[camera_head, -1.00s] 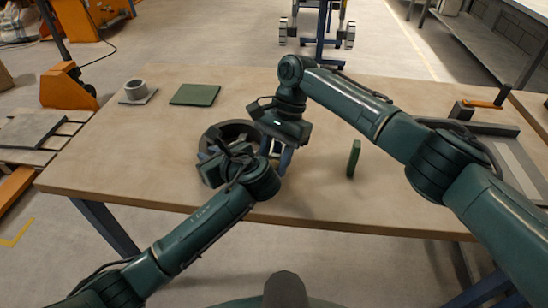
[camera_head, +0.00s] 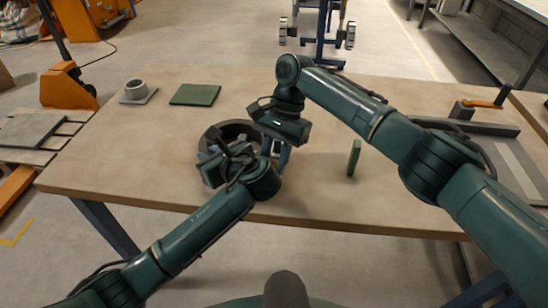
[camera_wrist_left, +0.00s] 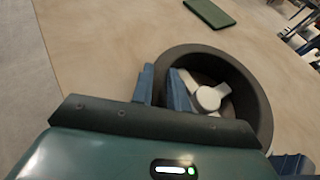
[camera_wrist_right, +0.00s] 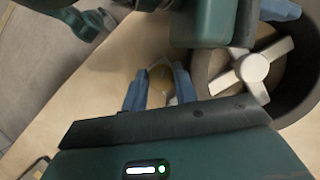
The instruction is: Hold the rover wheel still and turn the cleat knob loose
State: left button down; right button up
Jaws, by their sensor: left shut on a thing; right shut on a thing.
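The rover wheel (camera_head: 236,125) is a dark ring lying on the table, partly hidden by my arms in the head view. Its pale spoked hub shows in the left wrist view (camera_wrist_left: 209,97) and the right wrist view (camera_wrist_right: 252,69). My left gripper (camera_wrist_left: 161,88) is shut on the wheel's rim, one blue finger outside the wall and one inside. My right gripper (camera_wrist_right: 160,84) is shut on a small tan, roundish piece (camera_wrist_right: 161,78) beside the wheel, which appears to be the cleat knob.
A green pad (camera_head: 195,94) and a grey ring (camera_head: 136,88) on a plate lie at the back left. A thin green block (camera_head: 354,158) stands upright right of the wheel. A tray with an orange-handled part (camera_head: 484,104) is at the right. The table's front edge is close.

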aim_at(273, 163)
jog(key=n+h, duration=0.1)
jog(key=n, duration=0.3)
jog(key=shift+a+n+g+h, duration=0.1)
jog(key=shift+n+g+h, duration=0.2)
jog(key=shift+h, duration=0.1)
jog(key=shift+n+h, duration=0.6)
jog(key=shift+n, duration=1.1)
jog(key=o, duration=0.7)
jog(key=shift+r, duration=0.1)
notch_tip(273, 163, up, 10)
jog(key=shift+f, duration=0.1)
